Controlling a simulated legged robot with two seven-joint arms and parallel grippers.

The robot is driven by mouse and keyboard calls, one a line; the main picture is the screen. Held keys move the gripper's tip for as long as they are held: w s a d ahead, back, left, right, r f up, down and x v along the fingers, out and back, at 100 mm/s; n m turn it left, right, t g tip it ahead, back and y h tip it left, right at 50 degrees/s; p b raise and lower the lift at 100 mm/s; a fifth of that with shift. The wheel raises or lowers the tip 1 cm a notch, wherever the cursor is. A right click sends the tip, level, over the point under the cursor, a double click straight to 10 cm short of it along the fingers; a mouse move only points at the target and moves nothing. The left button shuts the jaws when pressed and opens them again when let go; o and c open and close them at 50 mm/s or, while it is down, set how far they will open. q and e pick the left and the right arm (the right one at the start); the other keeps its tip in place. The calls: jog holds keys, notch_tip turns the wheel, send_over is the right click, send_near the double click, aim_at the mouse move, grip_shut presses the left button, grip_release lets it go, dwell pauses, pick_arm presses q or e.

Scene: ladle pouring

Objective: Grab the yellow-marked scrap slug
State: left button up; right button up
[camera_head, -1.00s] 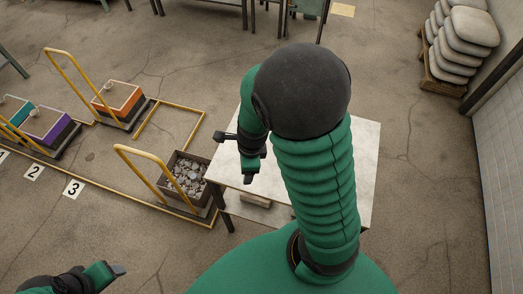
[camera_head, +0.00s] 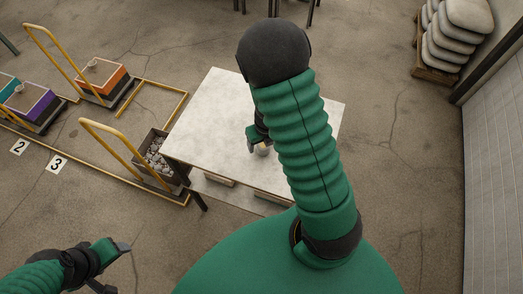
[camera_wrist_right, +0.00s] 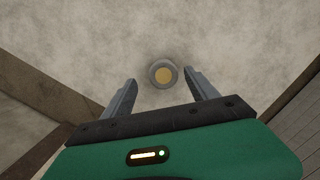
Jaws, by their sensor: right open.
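The yellow-marked scrap slug (camera_wrist_right: 162,74) is a small round grey piece with a yellow disc on top. It lies on the pale table top (camera_head: 215,110). In the head view the slug (camera_head: 263,151) shows as a small light spot beside my right gripper (camera_head: 256,147), partly covered by the arm. In the right wrist view my right gripper (camera_wrist_right: 161,84) is open. Its two fingers are on either side of the slug near their tips, with gaps on both sides. My left gripper (camera_head: 113,267) is at lower left, away from the table, fingers apart and empty.
A dark bin of grey scrap (camera_head: 157,158) with a yellow handle stands left of the table. Carts with an orange box (camera_head: 103,78) and a purple box (camera_head: 32,102) are farther left. Stacked sacks (camera_head: 455,40) are at upper right. The table top around the slug is clear.

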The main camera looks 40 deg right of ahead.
aim_at(264, 147)
jog(key=f, duration=0.1)
jog(key=d+f+b, duration=0.1)
jog(key=f, duration=0.2)
jog(key=shift+w+d+f, duration=0.2)
jog(key=shift+d+f, duration=0.1)
jog(key=shift+d, duration=0.1)
jog(key=shift+a+r, duration=0.15)
jog(key=shift+a, duration=0.3)
jog(key=shift+w+a+r, duration=0.1)
jog(key=shift+w+a, duration=0.05)
jog(key=shift+a, duration=0.2)
jog(key=c, duration=0.4)
jog(key=shift+c, duration=1.1)
jog(key=shift+d, duration=0.45)
grip_shut()
pick_arm(q)
jog(key=shift+s+d+f, duration=0.1)
jog(key=shift+d+f, duration=0.1)
jog(key=shift+f, duration=0.25)
jog(key=shift+s+d+f, duration=0.1)
jog(key=shift+d+f, duration=0.05)
jog(key=shift+f, duration=0.25)
pick_arm(e)
jog(key=shift+a, duration=0.1)
